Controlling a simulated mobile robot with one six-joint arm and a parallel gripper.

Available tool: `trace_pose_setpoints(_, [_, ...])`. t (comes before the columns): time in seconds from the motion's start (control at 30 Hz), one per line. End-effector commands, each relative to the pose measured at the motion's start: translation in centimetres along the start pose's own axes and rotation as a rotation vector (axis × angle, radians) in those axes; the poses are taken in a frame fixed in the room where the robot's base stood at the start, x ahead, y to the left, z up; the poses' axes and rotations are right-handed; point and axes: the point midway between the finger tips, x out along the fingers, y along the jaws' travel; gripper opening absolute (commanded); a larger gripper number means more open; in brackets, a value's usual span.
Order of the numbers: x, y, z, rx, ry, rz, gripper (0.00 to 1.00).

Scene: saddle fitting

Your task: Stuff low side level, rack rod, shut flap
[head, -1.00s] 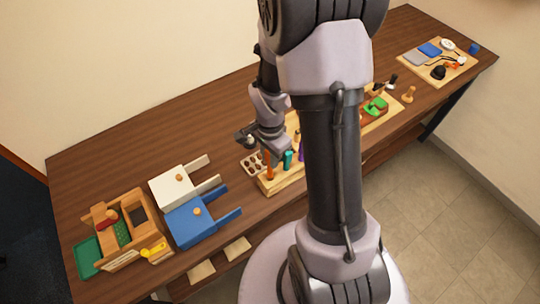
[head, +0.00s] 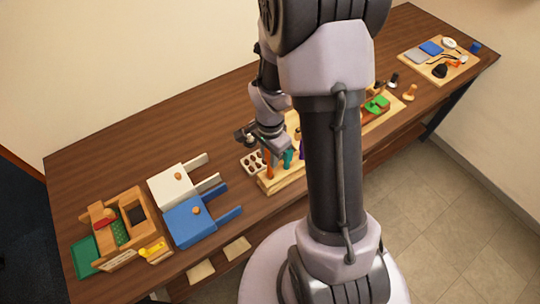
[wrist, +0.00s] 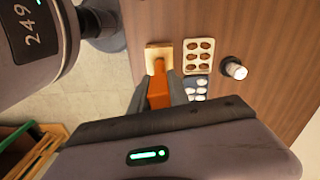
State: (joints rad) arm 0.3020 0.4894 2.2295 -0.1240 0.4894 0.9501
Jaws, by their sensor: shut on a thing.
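My gripper (head: 265,143) is over the left end of a wooden rack (head: 270,186). An orange rod-like piece (wrist: 158,92) is between its jaws in the wrist view, and the jaws are shut on it. The orange piece also shows in the head view (head: 269,170), upright at the rack's left end. Its far end meets a pale wooden block (wrist: 158,56) in the wrist view; I cannot tell whether it is seated. A teal piece (head: 288,157) stands beside it. I cannot identify the level or the flap with certainty.
A wooden box with compartments (head: 155,211), a white box (head: 168,187) and a blue box (head: 187,224) stand at left. A tray with brown round hollows (wrist: 198,56) and a white-topped cylinder (wrist: 235,70) are near my gripper. My arm column hides part of the rack.

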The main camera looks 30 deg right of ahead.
Motion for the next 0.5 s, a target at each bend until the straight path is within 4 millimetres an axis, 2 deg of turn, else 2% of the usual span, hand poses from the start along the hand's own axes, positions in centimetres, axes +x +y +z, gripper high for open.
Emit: trace_pose_setpoints(0.5, [2.0,0.0,0.0,0.000,0.000,0.000,0.00])
